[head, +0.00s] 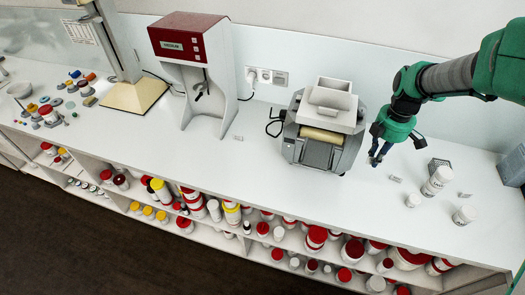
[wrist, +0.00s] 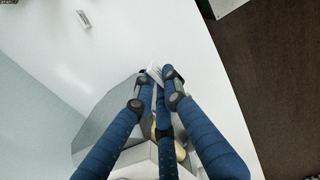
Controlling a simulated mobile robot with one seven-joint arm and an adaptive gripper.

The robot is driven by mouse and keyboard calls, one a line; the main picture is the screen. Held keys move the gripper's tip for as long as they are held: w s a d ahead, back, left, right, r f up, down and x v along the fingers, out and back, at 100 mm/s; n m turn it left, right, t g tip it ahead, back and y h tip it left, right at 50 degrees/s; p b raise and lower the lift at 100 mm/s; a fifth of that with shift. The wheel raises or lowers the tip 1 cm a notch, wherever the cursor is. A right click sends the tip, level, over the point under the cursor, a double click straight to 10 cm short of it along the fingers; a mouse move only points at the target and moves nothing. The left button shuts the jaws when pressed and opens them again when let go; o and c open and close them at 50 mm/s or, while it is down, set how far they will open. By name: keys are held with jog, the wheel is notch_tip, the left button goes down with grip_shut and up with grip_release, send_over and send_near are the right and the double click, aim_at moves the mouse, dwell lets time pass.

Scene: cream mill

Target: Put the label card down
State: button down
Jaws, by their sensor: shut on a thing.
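My gripper (head: 378,160) is low over the white bench, just right of the grey cream mill (head: 318,140). In the wrist view, my gripper (wrist: 155,90) has its blue fingers closed together on a thin white label card (wrist: 152,70). Only the end of the card shows past the fingertips; the rest is hidden by the fingers. In the head view I cannot make the card out, nor tell whether it touches the bench.
Small label stands lie on the bench to the right (head: 395,179) and further right (head: 465,194). White jars (head: 437,180) and a dark mesh cup (head: 438,165) stand at the right. A red-topped machine (head: 190,60) stands left of the mill. Bare bench (head: 270,185) lies in front.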

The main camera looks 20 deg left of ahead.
jog(key=shift+m, duration=0.4)
jog(key=w+a, duration=0.1)
jog(key=a, duration=0.5)
jog(key=w+a+p, duration=0.1)
jog(key=w+a, duration=0.1)
jog(key=a, duration=0.5)
jog(key=w+a+p, duration=0.1)
jog(key=a, duration=0.5)
jog(key=shift+w+a+r, duration=0.2)
jog(key=shift+w+a, duration=0.1)
jog(key=s+a+f+p, duration=0.1)
jog(key=s+a+p, duration=0.1)
jog(key=a, duration=1.5)
jog(key=shift+m, duration=0.4)
jog(key=f, duration=1.8)
jog(key=shift+w+a, duration=0.2)
jog(key=shift+a, duration=0.15)
jog(key=shift+w, duration=0.1)
jog(key=p, duration=0.1)
send_over(258, 144)
jog(key=shift+f, duration=0.75)
jog(key=shift+f, duration=1.75)
jog(key=shift+f, duration=0.1)
